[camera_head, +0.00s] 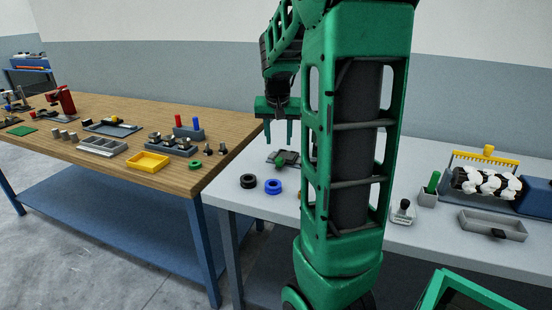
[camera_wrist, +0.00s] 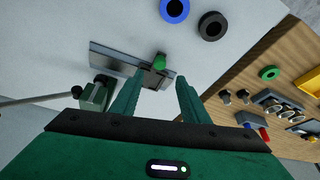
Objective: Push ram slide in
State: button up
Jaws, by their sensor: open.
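A slide (camera_head: 284,157), which I take to be the ram slide, lies on the pale table below my gripper (camera_head: 278,133). It has a flat grey rail, a dark block and a green knob. In the wrist view the slide (camera_wrist: 115,57) lies beyond my fingertips, with its green knob (camera_wrist: 159,61) showing between them. My gripper (camera_wrist: 158,80) is open and empty, its two green fingers spread and pointing down. The fingers overlap part of the slide in the wrist view; I cannot tell how high above it they are. In the head view my arm hides the table to its right.
A green block with a long lever (camera_wrist: 95,97) stands beside the slide. A black ring (camera_head: 249,181) and a blue ring (camera_head: 273,186) lie near the front edge. A wooden bench (camera_head: 215,160) with several parts adjoins at left. A grey tray (camera_head: 493,226) stands at right.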

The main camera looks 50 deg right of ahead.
aim_at(279, 159)
jog(key=x, duration=1.1)
jog(key=shift+w+d+r, duration=0.1)
jog(key=shift+w, duration=0.1)
grip_shut()
